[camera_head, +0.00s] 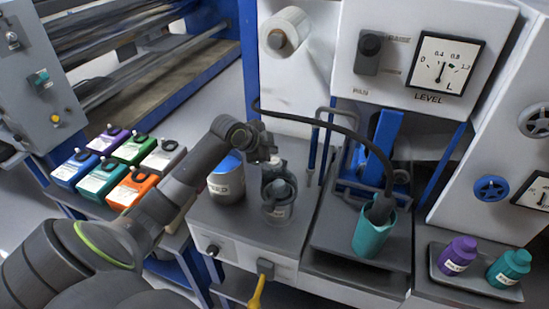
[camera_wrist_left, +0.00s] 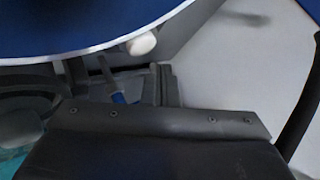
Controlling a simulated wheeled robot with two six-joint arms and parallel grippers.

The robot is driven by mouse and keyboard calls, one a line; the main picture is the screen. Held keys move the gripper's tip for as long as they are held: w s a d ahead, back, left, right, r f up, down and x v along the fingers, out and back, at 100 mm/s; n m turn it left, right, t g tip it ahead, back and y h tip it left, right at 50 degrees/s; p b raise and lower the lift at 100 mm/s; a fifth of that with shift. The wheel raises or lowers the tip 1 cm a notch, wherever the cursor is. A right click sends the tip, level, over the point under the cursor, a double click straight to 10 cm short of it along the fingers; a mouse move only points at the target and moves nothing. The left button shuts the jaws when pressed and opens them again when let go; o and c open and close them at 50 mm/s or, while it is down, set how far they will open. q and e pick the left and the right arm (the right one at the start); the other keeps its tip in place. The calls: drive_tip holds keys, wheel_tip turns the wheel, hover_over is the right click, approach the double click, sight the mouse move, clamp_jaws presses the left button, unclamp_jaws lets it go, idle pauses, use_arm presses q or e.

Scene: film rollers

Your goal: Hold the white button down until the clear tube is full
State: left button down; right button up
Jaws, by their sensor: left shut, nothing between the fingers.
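My left gripper (camera_head: 279,188) points down over the grey bench unit, beside the blue-topped drum. It is shut with nothing held. A see-through vessel with a small label (camera_head: 281,211) stands right under it, and the gripper partly covers it. I cannot tell whether this is the clear tube, or its fill level. A small white rounded part (camera_wrist_left: 142,43) shows in the left wrist view below a blue curved edge. I cannot tell whether it is the white button, or whether the gripper touches it. My right gripper is not in view.
A drum with a blue top (camera_head: 226,178) stands left of the gripper. A teal beaker (camera_head: 373,236) with a black hose stands to the right. Above is a LEVEL dial (camera_head: 445,64). Coloured boxes (camera_head: 103,169) lie left.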

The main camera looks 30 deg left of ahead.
use_arm(q)
wheel_tip(320, 180, up, 4)
drive_tip(key=p, duration=0.3)
drive_tip(key=shift+r+p, duration=0.25)
drive_tip(key=shift+p, duration=0.15)
drive_tip(key=shift+f, duration=0.1)
drive_tip(key=shift+s+f, duration=0.1)
